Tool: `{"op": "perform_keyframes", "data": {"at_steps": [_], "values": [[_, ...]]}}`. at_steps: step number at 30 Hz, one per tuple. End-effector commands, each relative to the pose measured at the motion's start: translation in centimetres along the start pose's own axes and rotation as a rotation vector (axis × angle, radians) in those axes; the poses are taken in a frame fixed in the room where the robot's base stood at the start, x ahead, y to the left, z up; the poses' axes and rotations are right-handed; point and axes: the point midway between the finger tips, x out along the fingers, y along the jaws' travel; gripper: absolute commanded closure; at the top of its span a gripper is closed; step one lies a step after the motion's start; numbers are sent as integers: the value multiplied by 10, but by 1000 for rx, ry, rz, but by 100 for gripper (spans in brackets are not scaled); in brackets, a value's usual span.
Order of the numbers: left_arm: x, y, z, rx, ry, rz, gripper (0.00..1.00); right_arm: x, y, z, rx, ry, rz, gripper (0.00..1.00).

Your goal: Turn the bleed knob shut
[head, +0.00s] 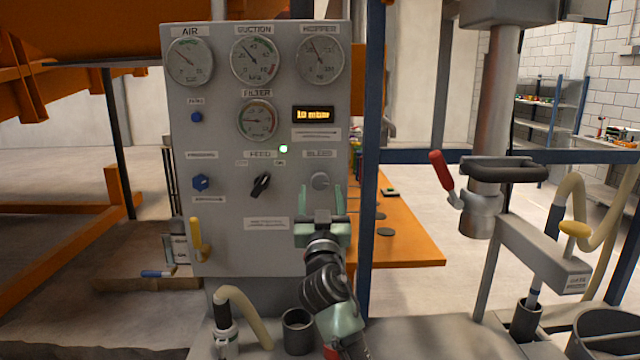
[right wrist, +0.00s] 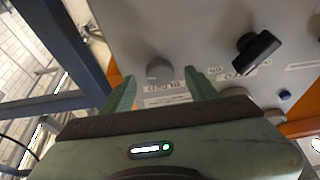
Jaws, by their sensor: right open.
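The bleed knob (head: 320,181) is a small round grey knob on the right side of the grey control panel (head: 230,245), under a label reading BLEED. In the right wrist view the knob (right wrist: 159,71) shows ahead, between and beyond the two green fingers. My right gripper (head: 325,192) is open just below and in front of the knob, with its fingers pointing at the panel; it also shows in the right wrist view (right wrist: 162,88). I see no contact between fingers and knob. My left gripper is not in view.
A black feed knob (head: 261,185) sits left of the bleed knob; it also shows in the right wrist view (right wrist: 255,50). A blue post (head: 373,150) stands close by the panel's right edge.

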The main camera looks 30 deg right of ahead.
Motion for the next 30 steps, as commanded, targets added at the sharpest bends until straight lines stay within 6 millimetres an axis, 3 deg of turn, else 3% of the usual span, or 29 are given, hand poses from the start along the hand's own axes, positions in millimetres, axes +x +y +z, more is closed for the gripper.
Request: {"op": "perform_keyframes", "data": {"at_steps": [6, 16, 17, 23, 30], "values": [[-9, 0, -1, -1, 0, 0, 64, 27, 0, -1, -1, -1, 0, 41], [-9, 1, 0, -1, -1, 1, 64, 32, 0, 1, -1, -1, 0, 41], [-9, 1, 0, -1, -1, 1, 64, 32, 0, 1, -1, -1, 0, 44], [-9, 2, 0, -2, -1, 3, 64, 31, 0, 1, -1, -2, 0, 100], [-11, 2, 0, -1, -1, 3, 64, 32, 1, 0, -16, -2, -6, 100]]}}
